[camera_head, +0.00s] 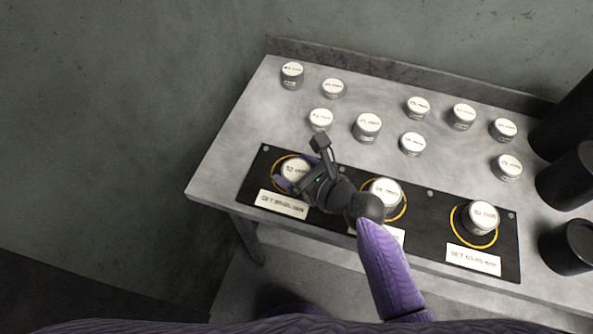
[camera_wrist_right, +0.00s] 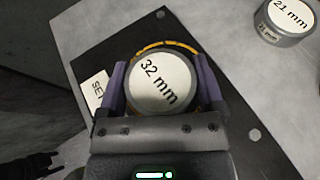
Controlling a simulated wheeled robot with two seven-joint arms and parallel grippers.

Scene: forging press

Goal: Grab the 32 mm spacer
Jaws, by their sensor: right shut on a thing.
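The 32 mm spacer (camera_wrist_right: 162,84) is a round grey disc with a white top. In the right wrist view it sits between the two purple fingers of my right gripper (camera_wrist_right: 160,88), which is shut on it. In the head view the spacer (camera_head: 295,169) is inside the left yellow ring of the black board (camera_head: 335,197), with my right gripper (camera_head: 293,178) at it. I cannot tell whether it is lifted off the board. My left gripper is not clearly seen in the head view; a dark gripper-like shape (camera_wrist_right: 32,166) shows at the lower left of the right wrist view.
Two more spacers stand in the middle ring (camera_head: 384,194) and right ring (camera_head: 481,217) of the board. Several loose spacers, one marked 21 mm (camera_wrist_right: 286,20), stand behind on the grey table (camera_head: 235,150). Black cylinders (camera_head: 568,247) stand at the right. A raised edge (camera_head: 400,68) runs along the back.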

